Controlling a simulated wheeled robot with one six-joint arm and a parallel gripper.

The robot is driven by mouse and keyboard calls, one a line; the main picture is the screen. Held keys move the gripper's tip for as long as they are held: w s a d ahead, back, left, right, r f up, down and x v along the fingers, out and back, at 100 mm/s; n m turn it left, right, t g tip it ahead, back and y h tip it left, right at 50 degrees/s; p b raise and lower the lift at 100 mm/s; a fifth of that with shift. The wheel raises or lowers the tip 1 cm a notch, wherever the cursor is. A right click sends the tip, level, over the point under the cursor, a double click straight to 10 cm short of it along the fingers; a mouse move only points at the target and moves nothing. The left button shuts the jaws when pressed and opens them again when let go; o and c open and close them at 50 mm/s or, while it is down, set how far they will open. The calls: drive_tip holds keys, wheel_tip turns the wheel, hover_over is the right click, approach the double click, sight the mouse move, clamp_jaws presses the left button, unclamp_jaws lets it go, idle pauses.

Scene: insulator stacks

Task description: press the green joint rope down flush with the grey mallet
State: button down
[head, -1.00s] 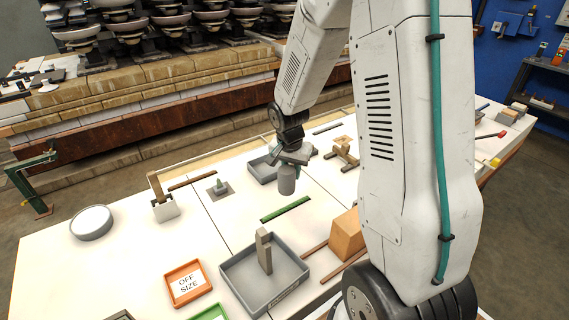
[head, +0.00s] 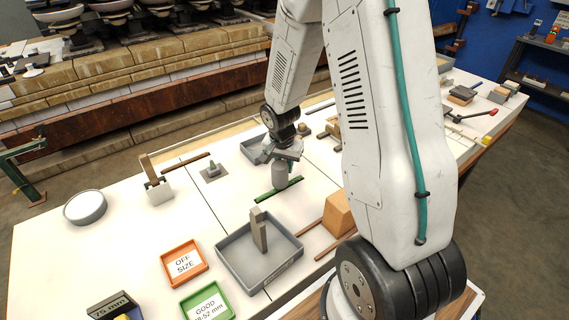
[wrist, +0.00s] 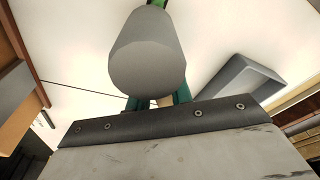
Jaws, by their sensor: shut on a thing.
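The grey mallet (head: 280,177) hangs head down from my gripper (head: 286,160), which is shut on it. In the wrist view the mallet's round grey head (wrist: 147,55) hides most of what lies beyond it, and the green fingers show just behind it. The green joint rope (head: 293,184) is a thin straight strip on the white table. The mallet head is over the middle of the rope and covers part of it. I cannot tell whether it touches the rope. A green end of the rope (wrist: 157,3) shows past the mallet in the wrist view.
A grey tray (head: 232,262) with an upright block (head: 259,230) stands in front. Orange (head: 166,270) and green (head: 189,309) trays are to its left. A tan block (head: 338,212) and brown sticks (head: 312,225) lie to the right.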

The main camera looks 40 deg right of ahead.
drive_tip(key=shift+f, duration=1.2)
idle(2.4)
drive_tip(key=shift+r, duration=0.1)
drive_tip(key=shift+r, duration=3.45)
wheel_tip(320, 180, up, 8)
